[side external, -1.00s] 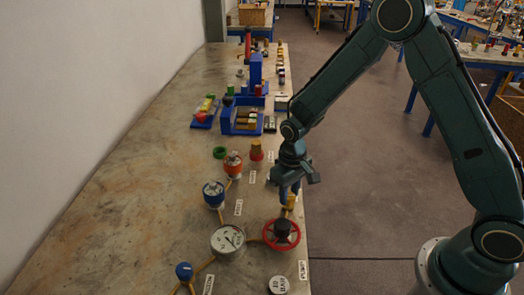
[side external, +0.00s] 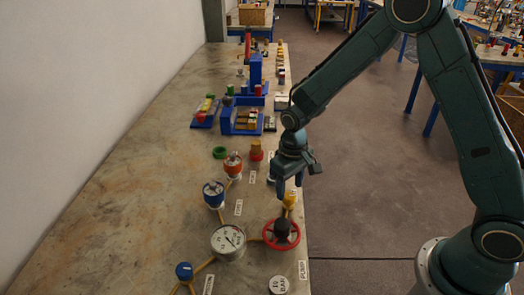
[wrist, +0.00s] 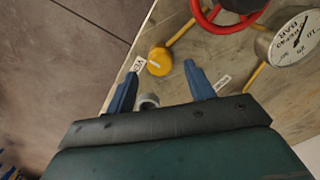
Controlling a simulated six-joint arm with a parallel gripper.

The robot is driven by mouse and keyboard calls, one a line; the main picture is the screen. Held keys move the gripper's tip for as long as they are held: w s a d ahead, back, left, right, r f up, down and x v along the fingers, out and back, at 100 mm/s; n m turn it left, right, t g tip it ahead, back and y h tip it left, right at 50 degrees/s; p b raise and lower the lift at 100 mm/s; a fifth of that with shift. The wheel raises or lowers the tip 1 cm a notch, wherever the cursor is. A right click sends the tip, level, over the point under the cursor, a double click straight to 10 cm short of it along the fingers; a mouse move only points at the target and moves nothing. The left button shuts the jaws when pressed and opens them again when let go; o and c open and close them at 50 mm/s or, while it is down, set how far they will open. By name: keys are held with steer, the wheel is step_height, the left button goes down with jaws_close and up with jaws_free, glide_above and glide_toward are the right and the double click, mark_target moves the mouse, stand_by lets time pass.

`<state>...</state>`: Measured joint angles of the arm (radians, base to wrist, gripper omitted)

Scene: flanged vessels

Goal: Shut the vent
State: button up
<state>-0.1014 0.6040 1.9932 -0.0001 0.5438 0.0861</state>
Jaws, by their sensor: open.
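A yellow knob (side external: 290,199) stands near the bench's right edge on a yellow pipe, just beyond the red handwheel. In the wrist view the yellow knob (wrist: 159,62) lies ahead of the fingertips, between their lines. A small white label (wrist: 137,64) beside it seems to read "VENT", but it is hard to make out. My gripper (side external: 289,187) is open and empty above and just behind the knob in the side view. Its two blue fingers stand wide apart in the wrist view (wrist: 160,72). I cannot tell whether the knob is turned open or shut.
The red handwheel (side external: 281,234) and pressure gauge (side external: 228,242) stand close by. A grey round fitting (wrist: 148,101) sits between the fingers' bases in the wrist view. The bench's left side is clear.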

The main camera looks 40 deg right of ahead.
mark_target(289, 195)
step_height(289, 195, up, 11)
stand_by(0.5)
steer(key=shift+r, duration=0.1)
steer(key=s+d+r+t, duration=0.3)
steer(key=s+r, duration=0.8)
steer(key=s+d+r+t, duration=0.1)
steer(key=s+r+t, duration=0.1)
steer(key=s, duration=1.1)
steer(key=shift+r+t, duration=0.3)
steer(key=shift+r, duration=0.2)
